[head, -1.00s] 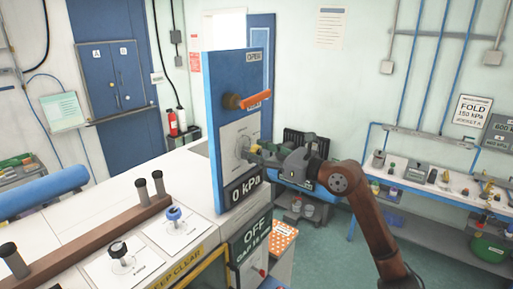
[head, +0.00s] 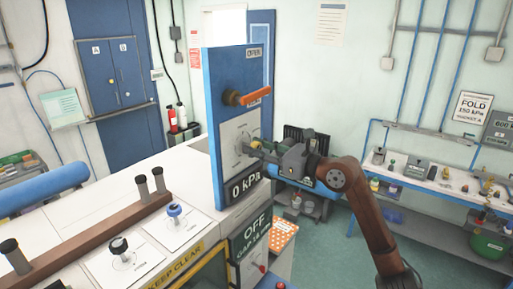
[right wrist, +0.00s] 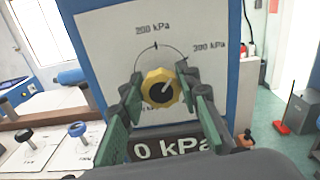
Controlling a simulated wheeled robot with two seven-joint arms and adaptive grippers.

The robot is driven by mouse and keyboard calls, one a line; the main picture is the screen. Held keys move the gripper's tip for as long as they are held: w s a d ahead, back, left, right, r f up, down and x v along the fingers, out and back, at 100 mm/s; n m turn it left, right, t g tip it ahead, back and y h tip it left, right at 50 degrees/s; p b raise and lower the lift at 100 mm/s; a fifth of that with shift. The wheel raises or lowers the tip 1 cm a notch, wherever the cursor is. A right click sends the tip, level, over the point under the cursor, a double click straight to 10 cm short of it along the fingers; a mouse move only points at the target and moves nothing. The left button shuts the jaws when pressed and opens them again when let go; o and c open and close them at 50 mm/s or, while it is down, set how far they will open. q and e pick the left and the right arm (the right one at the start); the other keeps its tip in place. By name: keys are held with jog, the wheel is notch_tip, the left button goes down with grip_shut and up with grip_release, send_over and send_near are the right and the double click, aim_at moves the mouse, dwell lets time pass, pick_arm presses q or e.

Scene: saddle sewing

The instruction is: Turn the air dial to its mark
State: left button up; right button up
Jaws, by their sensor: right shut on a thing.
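The air dial (right wrist: 160,91) is a yellow, scalloped knob with a black centre on the white plate of a blue upright panel (head: 213,125). A scale arc runs over it with 200 kPa above and 300 kPa to the upper right. A dark line on the knob points to the upper right. My right gripper (head: 250,148) reaches the dial from the right; in the right wrist view its green fingers (right wrist: 157,88) stand on either side of the knob, shut on it. The readout (right wrist: 172,147) below shows 0 kPa. The left gripper is not in view.
An orange lever (head: 247,97) sits above the dial under an OPEN label. An OFF sign (head: 253,230) is below the readout. A sign (head: 470,107) reading FOLD 150 kPa hangs on the right wall. A white worktop with knobs (head: 174,212) lies left of the panel.

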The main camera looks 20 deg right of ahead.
jog(key=n+b, duration=0.1)
jog(key=n, duration=0.1)
jog(key=n+b, duration=0.1)
jog(key=b, duration=0.1)
jog(key=shift+f+n, duration=0.2)
jog(key=shift+n, duration=0.2)
jog(key=shift+s+a+r+n+b, duration=0.1)
jog(key=shift+n+b, duration=1.2)
jog(key=shift+n, duration=0.7)
jog(key=o, duration=1.2)
